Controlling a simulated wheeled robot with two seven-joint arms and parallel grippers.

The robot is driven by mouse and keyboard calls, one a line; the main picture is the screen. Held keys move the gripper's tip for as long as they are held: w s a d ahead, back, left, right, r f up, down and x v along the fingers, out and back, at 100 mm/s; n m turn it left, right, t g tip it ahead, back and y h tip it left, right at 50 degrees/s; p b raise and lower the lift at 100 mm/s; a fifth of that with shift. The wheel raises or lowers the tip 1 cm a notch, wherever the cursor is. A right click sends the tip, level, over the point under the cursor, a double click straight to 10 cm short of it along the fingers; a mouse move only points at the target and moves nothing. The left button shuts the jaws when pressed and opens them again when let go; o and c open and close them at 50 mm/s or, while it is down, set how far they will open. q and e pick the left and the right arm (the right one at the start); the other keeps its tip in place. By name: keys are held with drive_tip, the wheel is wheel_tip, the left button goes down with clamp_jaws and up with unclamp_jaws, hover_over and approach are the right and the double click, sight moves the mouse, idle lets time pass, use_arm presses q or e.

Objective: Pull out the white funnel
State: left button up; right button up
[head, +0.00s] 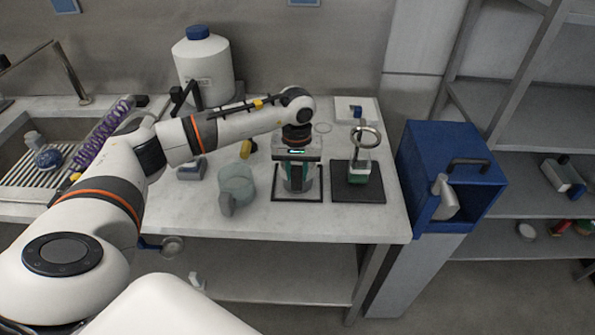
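My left arm reaches over the bench, and its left gripper (297,187) points down above a thin black square frame. A greyish, partly clear shape shows between and behind its fingers; I cannot tell whether they touch it. No white funnel shows clearly. A pale grey-white piece (444,199) leans out of the opening of the blue box (418,170) on the right; it is too small to tell whether it is the funnel. My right gripper is out of view.
A dark pad (370,196) holds a small green-and-clear vessel with a metal ring above it. A pale green jug (237,183) stands left of my gripper. A large white canister (204,70) is at the back. The bench front is mostly clear.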

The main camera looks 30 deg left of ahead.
use_arm(q)
clamp_jaws()
drive_tip(key=shift+r, duration=0.25)
drive_tip(key=shift+r+p, duration=0.45)
drive_tip(key=shift+r, duration=0.3)
drive_tip(key=shift+r+p, duration=1.2)
drive_tip(key=shift+r, duration=1.35)
drive_tip(key=shift+f+b, duration=0.9)
